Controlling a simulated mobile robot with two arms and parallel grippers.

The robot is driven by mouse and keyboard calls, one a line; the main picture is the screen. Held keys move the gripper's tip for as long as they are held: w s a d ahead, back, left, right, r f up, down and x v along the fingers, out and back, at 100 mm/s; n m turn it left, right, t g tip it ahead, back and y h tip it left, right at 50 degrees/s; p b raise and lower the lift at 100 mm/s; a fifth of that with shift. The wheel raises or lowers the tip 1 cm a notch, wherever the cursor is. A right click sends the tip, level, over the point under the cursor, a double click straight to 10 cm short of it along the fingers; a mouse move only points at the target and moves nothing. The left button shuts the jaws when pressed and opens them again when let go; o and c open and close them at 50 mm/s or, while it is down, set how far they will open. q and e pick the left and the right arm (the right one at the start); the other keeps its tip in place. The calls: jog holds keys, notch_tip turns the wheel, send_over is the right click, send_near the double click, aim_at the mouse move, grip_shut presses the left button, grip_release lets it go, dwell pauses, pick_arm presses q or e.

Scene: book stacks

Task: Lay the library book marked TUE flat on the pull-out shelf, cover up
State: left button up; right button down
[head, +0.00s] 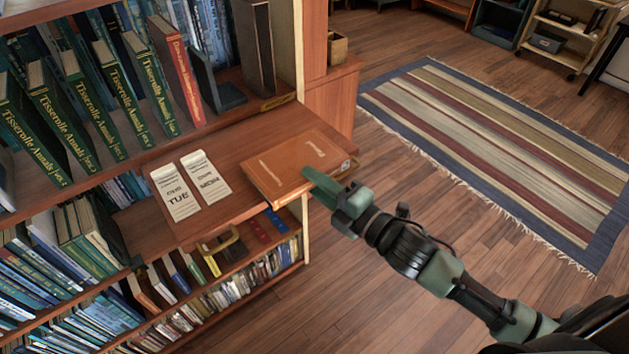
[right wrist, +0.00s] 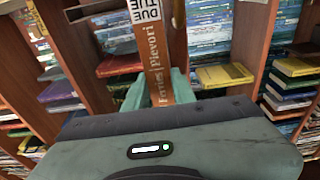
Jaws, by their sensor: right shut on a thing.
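An orange-brown book (head: 293,165) lies level, cover up, at the right end of the pull-out shelf (head: 225,208). I cannot tell whether it rests fully on the shelf. A small label shows at its right corner, too small to read. My right gripper (head: 308,177) is shut on the book's near right edge. In the right wrist view the book's lettered spine (right wrist: 157,55) stands between the two green fingers (right wrist: 157,90). Two white slips lie left of the book: a TUE slip (head: 175,191) and a MON slip (head: 206,177). My left gripper is not in view.
Green volumes (head: 60,120) and a red book (head: 177,70) stand on the shelf above. A dark bookend (head: 215,80) stands right of them. Packed shelves lie below the pull-out shelf. Open wooden floor and a striped rug (head: 500,150) are at the right.

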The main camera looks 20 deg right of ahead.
jog(key=c, duration=1.1)
grip_release()
jog(key=shift+f, duration=0.2)
jog(key=shift+s+a+v, duration=0.1)
jog(key=shift+a+v, duration=0.05)
jog(key=shift+v, duration=1)
jog(key=shift+s+a+v, duration=0.1)
jog(key=shift+a+v, duration=0.05)
jog(key=shift+v, duration=1)
jog(key=shift+s+a+v, duration=0.1)
jog(key=shift+a+v, duration=0.1)
jog(key=shift+v, duration=0.95)
jog(key=shift+r, duration=0.15)
grip_shut()
jog(key=shift+p, duration=0.3)
